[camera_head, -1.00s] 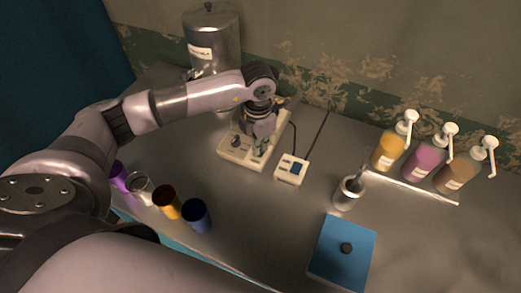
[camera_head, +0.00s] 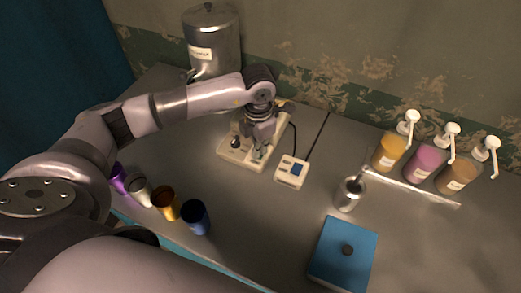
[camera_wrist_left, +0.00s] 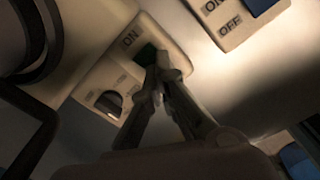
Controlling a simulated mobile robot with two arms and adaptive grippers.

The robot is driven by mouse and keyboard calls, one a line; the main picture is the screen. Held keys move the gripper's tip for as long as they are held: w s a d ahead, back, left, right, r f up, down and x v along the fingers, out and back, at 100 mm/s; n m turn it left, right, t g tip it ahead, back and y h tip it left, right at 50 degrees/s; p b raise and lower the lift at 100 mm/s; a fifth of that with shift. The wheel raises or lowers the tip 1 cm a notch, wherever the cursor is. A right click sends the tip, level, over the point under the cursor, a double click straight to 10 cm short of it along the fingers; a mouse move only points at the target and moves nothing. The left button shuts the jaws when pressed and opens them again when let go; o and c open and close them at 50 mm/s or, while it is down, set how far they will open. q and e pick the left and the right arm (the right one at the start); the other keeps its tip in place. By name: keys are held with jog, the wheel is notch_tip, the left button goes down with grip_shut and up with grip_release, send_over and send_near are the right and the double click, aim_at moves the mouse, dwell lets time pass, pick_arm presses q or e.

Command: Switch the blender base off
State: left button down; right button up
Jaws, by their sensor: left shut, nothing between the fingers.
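The cream blender base (camera_head: 236,157) sits on the counter in the middle of the head view, partly hidden by my left arm. In the left wrist view it shows as a cream panel (camera_wrist_left: 94,83) with an "ON" label, a dark green switch patch (camera_wrist_left: 146,54) and a dark rounded opening. My left gripper (camera_head: 258,153) is over the right part of the base, pointing down. In the wrist view its closed fingertips (camera_wrist_left: 163,68) are beside the green patch; I cannot tell if they touch it. Nothing is held. My right gripper is not in view.
A small cream box (camera_head: 290,171) with a blue switch and ON/OFF labels stands just right of the base. A metal cup (camera_head: 348,195), pump bottles (camera_head: 422,163) and a blue box (camera_head: 341,259) are farther right. Several coloured cups (camera_head: 196,218) line the left front. A metal tank (camera_head: 211,45) stands behind.

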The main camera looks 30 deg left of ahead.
pick_arm(q)
jog(key=shift+w+r+p, duration=0.1)
jog(key=shift+r+p, duration=0.3)
jog(key=shift+r, duration=0.4)
jog(key=shift+r+p, duration=1.4)
jog(key=shift+r, duration=1.2)
